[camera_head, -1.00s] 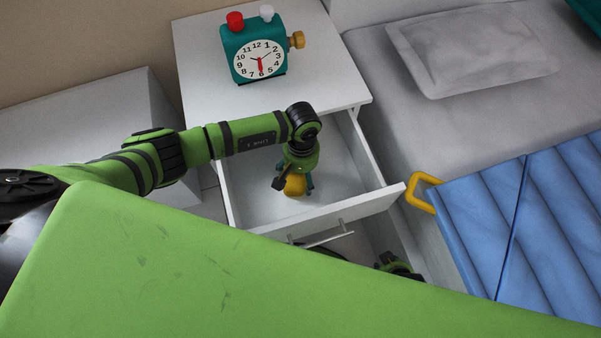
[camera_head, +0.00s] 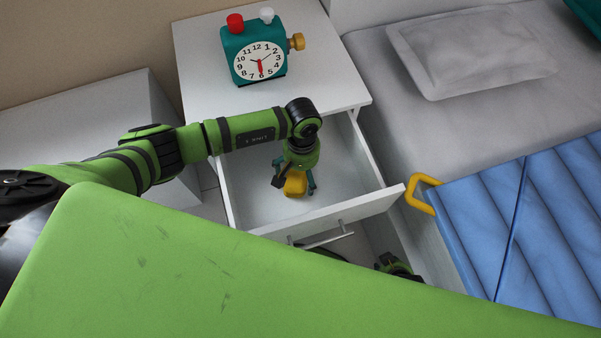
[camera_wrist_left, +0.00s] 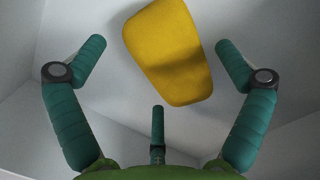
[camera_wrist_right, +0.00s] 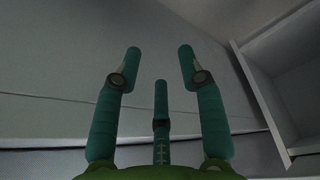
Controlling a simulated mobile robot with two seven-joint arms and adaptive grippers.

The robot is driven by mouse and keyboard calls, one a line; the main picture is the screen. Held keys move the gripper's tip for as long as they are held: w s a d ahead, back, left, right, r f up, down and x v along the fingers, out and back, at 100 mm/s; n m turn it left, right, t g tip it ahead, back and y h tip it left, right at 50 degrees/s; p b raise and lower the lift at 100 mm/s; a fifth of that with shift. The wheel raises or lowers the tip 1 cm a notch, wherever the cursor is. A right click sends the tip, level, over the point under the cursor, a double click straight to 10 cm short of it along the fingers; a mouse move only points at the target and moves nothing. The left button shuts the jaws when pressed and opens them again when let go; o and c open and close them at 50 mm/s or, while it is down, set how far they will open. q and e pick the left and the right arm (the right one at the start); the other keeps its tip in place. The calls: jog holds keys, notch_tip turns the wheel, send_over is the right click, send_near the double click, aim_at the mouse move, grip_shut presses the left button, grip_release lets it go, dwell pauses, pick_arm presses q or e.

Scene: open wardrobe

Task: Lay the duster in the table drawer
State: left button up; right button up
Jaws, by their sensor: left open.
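The yellow duster (camera_head: 295,184) is inside the open white table drawer (camera_head: 253,204). In the left wrist view the duster (camera_wrist_left: 170,52) is a yellow block-like shape between and beyond my fingers, touching neither side finger as far as I can see. My left gripper (camera_head: 294,186) reaches down into the drawer over the duster; its teal fingers (camera_wrist_left: 155,58) are spread wide. My right gripper (camera_wrist_right: 158,62) shows in its own wrist view with nothing between its fingers, which are apart, facing a grey panel. In the head view the right arm is mostly hidden below the drawer.
A teal alarm clock (camera_head: 254,62) stands on the white table top (camera_head: 200,90). A bed with a grey pillow (camera_head: 470,50) and a blue quilted cover (camera_head: 530,220) with a yellow handle (camera_head: 421,192) is at the right. My green body covers the lower left.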

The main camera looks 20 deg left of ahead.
pick_arm(q)
notch_tip(320, 180, up, 10)
jog(key=w, duration=0.1)
jog(key=shift+r+p, duration=0.2)
jog(key=shift+p, duration=0.2)
pick_arm(e)
jog(key=shift+w+d+f, duration=0.1)
jog(key=shift+d+f, duration=0.05)
pick_arm(q)
jog(key=shift+w+a, duration=0.1)
